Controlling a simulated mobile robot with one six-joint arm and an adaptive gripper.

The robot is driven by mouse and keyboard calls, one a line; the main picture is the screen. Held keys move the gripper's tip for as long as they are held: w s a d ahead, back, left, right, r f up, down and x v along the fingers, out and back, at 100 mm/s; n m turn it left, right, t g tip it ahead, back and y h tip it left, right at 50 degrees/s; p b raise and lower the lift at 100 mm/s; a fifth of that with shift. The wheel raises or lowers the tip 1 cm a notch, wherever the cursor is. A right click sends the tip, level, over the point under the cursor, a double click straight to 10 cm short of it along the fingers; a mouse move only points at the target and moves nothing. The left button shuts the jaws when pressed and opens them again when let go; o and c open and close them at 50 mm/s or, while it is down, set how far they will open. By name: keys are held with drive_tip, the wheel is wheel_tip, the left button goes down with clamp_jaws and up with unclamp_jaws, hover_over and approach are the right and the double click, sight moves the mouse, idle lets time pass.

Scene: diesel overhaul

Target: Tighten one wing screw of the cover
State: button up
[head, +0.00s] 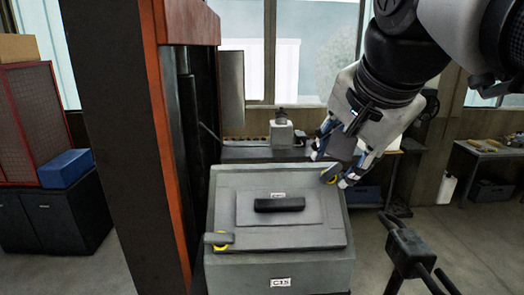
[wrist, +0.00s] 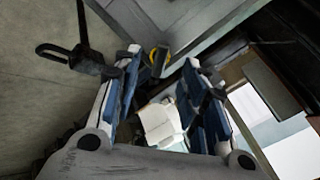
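A grey cover (head: 245,184) with a black handle (head: 280,204) lies on top of a grey box (head: 240,277) labelled C1S. One wing screw (head: 219,239) with a yellow ring sits at the cover's front left corner. Another wing screw (head: 329,174) with yellow on it sits at the back right corner, partly hidden by my gripper (head: 333,167). In the wrist view my gripper (wrist: 162,62) is open, with this wing screw (wrist: 159,59) seen in the gap between the fingertips. I cannot tell whether a finger touches it.
An orange and dark post (head: 168,130) stands close to the box's left. A black stand with a bar (head: 404,246) is at the front right. A workbench (head: 262,153) with a pale device (head: 281,132) is behind. A blue bin (head: 66,168) sits on a cabinet at far left.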

drive_tip(key=n, duration=0.1)
drive_tip(key=s+r+n+p, duration=0.1)
drive_tip(key=n, duration=0.1)
drive_tip(key=r+n, duration=0.1)
drive_tip(key=n, duration=0.1)
drive_tip(key=shift+s+r+p, duration=0.15)
drive_tip(key=shift+s+p, duration=0.1)
drive_tip(key=shift+p, duration=0.1)
drive_tip(key=shift+c, duration=0.3)
drive_tip(key=f+n, duration=0.1)
drive_tip(key=n, duration=0.9)
drive_tip(key=w+n+b, duration=0.1)
drive_tip(key=n, duration=0.9)
drive_tip(key=f+n, duration=0.1)
drive_tip(key=n, duration=1)
drive_tip(key=shift+w+f+b, duration=0.25)
drive_tip(key=shift+f+b, duration=0.1)
drive_tip(key=shift+b, duration=0.05)
drive_tip(key=shift+w, duration=0.2)
drive_tip(key=shift+s, duration=0.1)
drive_tip(key=shift+f, duration=0.1)
